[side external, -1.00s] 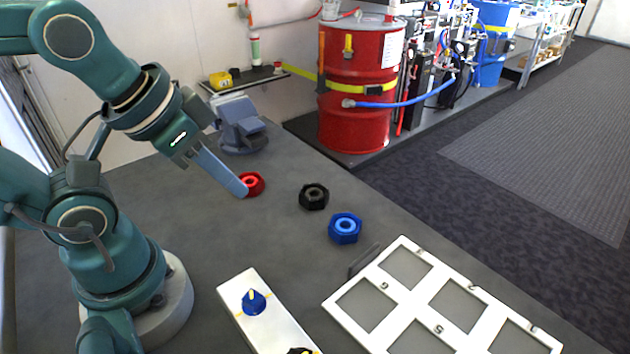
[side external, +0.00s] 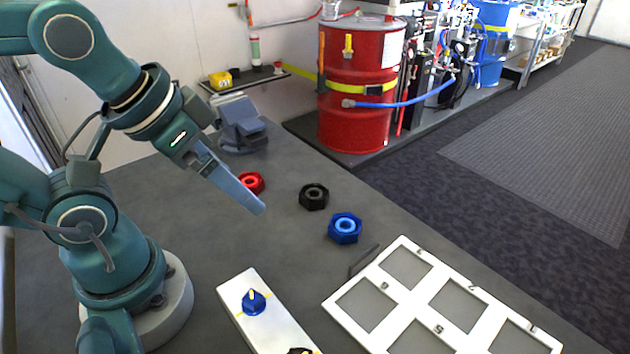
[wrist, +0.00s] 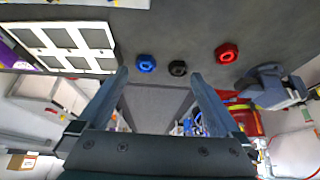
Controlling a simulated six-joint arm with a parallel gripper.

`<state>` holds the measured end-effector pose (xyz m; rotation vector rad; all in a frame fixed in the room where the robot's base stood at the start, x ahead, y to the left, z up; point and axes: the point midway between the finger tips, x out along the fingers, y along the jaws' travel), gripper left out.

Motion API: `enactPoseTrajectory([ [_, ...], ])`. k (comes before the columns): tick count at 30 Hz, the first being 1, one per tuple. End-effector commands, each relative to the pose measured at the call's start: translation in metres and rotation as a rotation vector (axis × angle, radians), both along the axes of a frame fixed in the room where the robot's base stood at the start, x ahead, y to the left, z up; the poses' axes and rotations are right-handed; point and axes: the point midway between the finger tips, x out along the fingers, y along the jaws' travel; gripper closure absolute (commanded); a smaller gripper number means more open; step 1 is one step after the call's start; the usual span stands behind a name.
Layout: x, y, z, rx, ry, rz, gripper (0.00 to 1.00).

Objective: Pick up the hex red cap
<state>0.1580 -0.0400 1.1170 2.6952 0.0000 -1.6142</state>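The hex red cap (side external: 254,182) lies on the dark table, partly hidden behind my gripper in the side external view. The wrist view shows it whole (wrist: 226,53), ahead of the fingers and to the right of the black and blue caps. My gripper (side external: 255,207) reaches past the near side of the red cap in the side external view, apparently above the table. In the wrist view its two fingers (wrist: 158,76) are wide apart with nothing between them.
A black hex cap (side external: 314,196) and a blue hex cap (side external: 345,228) lie to the right of the red one. A white numbered frame (side external: 381,333) and a white panel with a blue knob (side external: 254,301) are nearer. A grey-blue vise-like device (side external: 240,128) stands behind.

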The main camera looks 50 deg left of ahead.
Motion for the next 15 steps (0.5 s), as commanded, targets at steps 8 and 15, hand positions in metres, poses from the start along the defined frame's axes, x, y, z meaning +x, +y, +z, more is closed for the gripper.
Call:
enactPoseTrajectory([
  [8, -0.003, 0.003, -0.002, 0.028, 0.014, -0.025, 0.00],
  [15, 0.001, 0.041, -0.002, 0.292, 0.146, -0.169, 0.00],
])
